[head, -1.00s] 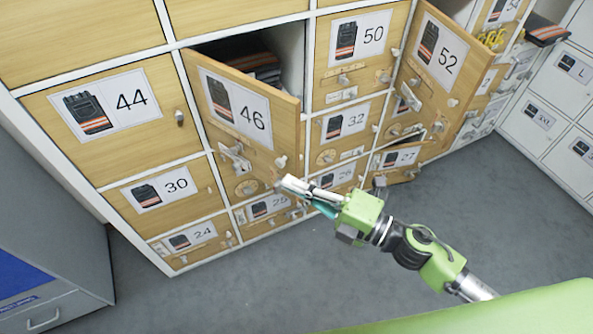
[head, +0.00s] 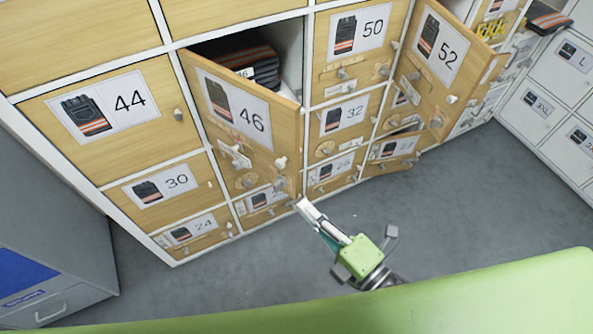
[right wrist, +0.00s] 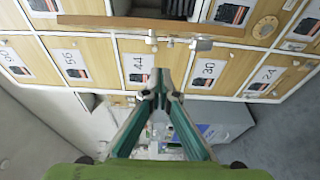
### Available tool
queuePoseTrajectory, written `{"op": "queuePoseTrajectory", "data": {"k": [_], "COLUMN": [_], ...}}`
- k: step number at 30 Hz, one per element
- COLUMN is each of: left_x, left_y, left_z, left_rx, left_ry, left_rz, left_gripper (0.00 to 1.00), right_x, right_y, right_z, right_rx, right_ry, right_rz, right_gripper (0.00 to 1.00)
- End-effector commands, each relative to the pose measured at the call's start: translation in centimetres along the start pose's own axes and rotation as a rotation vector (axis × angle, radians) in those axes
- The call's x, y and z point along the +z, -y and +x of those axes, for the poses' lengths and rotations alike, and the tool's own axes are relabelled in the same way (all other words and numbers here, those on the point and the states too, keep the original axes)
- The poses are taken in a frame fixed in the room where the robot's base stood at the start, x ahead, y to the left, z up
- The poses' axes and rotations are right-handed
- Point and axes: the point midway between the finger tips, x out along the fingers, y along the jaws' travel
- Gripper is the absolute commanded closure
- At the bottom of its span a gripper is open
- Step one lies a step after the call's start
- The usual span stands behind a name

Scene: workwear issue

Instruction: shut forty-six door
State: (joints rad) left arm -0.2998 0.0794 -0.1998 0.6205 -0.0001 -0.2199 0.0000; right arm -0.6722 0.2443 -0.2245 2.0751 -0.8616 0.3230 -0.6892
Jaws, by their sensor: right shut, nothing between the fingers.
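The door 46 (head: 240,128) is wooden, with a number card and picture. It stands ajar, hinged on its left and swung out from its compartment, where dark folded clothing with orange stripes (head: 257,72) shows. In the right wrist view the door (right wrist: 105,22) appears nearly edge-on at the top, with knobs along it. My right gripper (head: 303,205) is shut and empty, just below and right of the door's lower free corner in the head view. In the right wrist view its fingertips (right wrist: 160,75) point toward the lockers, apart from the door. My left gripper is not in view.
Door 52 (head: 432,75) and a lower door (head: 393,150) also stand open to the right. Door 44 (head: 105,105) is closed on the left. A grey cabinet (head: 60,220) stands at the left front. Grey floor (head: 450,200) is clear at the right.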

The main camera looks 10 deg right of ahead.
Motion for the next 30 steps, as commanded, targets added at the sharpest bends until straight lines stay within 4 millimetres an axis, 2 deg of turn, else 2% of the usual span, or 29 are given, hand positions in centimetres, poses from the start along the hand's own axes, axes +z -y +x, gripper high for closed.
{"op": "queuePoseTrajectory", "data": {"k": [1,11,18,30], "left_x": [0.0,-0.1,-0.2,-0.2], "left_y": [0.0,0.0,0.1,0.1], "left_z": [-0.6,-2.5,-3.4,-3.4], "left_rx": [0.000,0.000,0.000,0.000], "left_ry": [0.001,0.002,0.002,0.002], "left_rz": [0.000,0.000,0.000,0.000], "left_gripper": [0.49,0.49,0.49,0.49], "right_x": [0.1,0.1,3.2,3.9], "right_y": [-0.5,-0.4,-0.1,0.0], "right_z": [1.1,7.5,8.1,8.2], "right_rx": [0.004,0.002,-0.001,0.000], "right_ry": [0.001,0.000,0.000,0.000], "right_rz": [0.000,0.000,-0.001,0.001], "right_gripper": [1.00,1.00,1.00,1.00]}}
